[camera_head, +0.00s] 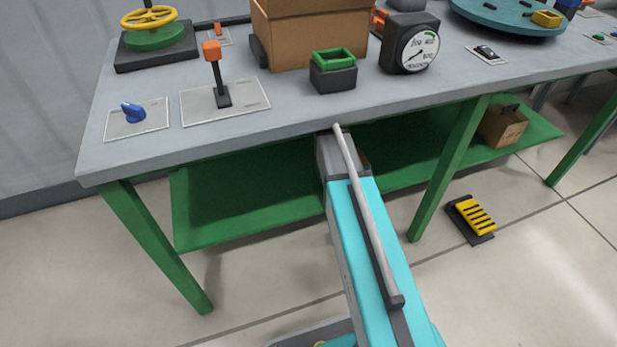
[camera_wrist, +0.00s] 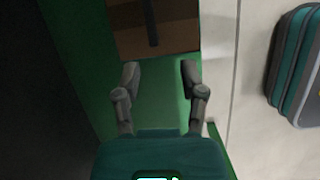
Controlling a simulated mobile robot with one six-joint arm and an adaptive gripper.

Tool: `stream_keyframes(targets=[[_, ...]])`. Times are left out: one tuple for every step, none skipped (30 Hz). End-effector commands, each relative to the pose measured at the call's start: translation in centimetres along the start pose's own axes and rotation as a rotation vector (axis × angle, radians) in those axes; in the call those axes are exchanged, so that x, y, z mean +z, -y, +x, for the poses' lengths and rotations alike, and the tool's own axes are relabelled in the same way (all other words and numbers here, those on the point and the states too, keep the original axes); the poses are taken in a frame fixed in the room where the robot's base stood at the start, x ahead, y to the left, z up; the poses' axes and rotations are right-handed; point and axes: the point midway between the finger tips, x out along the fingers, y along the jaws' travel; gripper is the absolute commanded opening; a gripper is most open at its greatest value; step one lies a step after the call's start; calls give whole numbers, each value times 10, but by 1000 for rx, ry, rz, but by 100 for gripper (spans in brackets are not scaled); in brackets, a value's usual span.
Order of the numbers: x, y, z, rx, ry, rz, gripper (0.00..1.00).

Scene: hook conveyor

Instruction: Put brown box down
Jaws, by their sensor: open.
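My gripper (camera_wrist: 160,72) is open in the wrist view, its two fingers spread apart with nothing between them. A brown box (camera_wrist: 180,36) with a dark strip down its middle lies just beyond the fingertips, on a green surface. My arm reaches under the table edge, and the gripper is hidden there in the head view.
The grey tabletop (camera_head: 190,150) holds a larger open brown box (camera_head: 312,40), an orange-topped lever (camera_head: 218,75), a blue knob (camera_head: 132,112) and a gauge (camera_head: 412,45). A green table leg (camera_head: 450,165) stands right of my arm. A yellow pedal (camera_head: 472,215) lies on the floor.

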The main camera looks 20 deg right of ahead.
Motion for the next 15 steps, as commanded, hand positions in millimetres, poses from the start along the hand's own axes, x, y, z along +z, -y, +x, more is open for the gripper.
stream_keyframes(targets=[[-6, 11, -2, 0, -10, 39, 53], [-10, 16, -3, 0, -17, 70, 53], [-16, 24, -5, -2, -29, 116, 53], [-20, 29, -6, -3, -38, 152, 53], [-24, 36, -8, -5, -47, 191, 53], [-31, 44, -10, -8, -60, 245, 53], [-36, 51, -11, -11, -71, 288, 53], [-41, 58, -13, -14, -80, 329, 53], [-47, 66, -15, -20, -95, 387, 53], [-52, 73, -17, -25, -105, 431, 53], [-56, 80, -18, -30, -114, 474, 53], [-63, 89, -20, -38, -128, 531, 53], [-67, 95, -22, -45, -137, 575, 53], [-72, 102, -23, -52, -146, 617, 53], [-78, 111, -26, -63, -159, 674, 53]])
